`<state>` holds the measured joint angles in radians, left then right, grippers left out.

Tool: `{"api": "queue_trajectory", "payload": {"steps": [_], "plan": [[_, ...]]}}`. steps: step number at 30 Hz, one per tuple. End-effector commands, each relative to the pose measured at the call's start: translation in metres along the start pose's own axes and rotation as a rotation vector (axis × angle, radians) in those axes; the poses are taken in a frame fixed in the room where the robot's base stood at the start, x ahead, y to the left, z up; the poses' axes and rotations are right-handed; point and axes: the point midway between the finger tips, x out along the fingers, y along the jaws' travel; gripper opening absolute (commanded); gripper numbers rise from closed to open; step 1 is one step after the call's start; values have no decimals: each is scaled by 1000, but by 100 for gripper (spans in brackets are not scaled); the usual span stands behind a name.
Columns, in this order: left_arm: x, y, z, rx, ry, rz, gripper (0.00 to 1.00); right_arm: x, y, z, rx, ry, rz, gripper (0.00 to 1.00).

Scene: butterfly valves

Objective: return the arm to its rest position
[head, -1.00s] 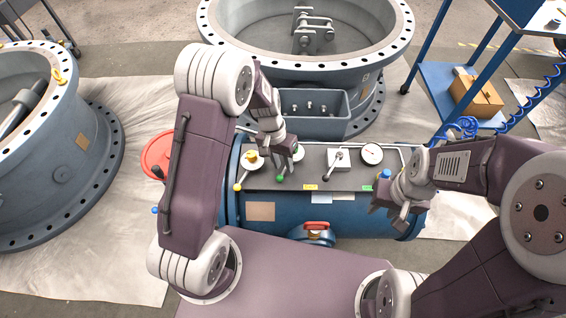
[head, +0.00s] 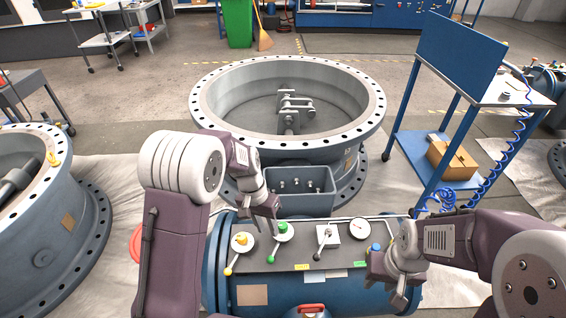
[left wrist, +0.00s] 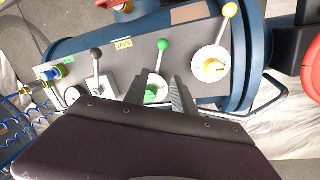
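The blue valve body carries a dark panel (head: 300,258) with yellow, green and black levers. My right gripper (head: 386,286) hangs at the panel's right end near a blue knob (head: 376,247). Its fingers look spread with nothing between them.
A large open flanged ring (head: 288,100) stands behind the panel, with a grey bin (head: 300,186) before it. Another ring (head: 45,215) stands at left. A blue cart (head: 455,160) with a coiled hose stands at right. A red wheel sits left of the body, partly hidden by my arm.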

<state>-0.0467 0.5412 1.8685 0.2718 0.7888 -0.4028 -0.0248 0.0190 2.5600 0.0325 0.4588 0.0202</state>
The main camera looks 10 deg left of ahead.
Motion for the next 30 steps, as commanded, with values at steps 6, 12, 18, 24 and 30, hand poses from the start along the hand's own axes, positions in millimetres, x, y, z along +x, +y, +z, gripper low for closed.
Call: {"api": "queue_trajectory", "payload": {"steps": [6, 12, 18, 24, 30], "plan": [[-25, 2, -5, 7, 59, -13, 32, 0, 0, 0, 0, 0, 0, 36], [-51, 0, 63, -22, 91, -92, 32, 0, 0, 0, 0, 0, 0, 36], [-35, -9, 138, -162, 102, -175, 32, 0, 0, 0, 0, 0, 0, 36], [-91, -2, 140, -265, 133, -190, 32, -64, -1, -7, 0, 1, 0, 36], [-164, 12, 140, -265, 131, -190, 32, -138, -3, -14, 0, 0, 0, 36]]}}
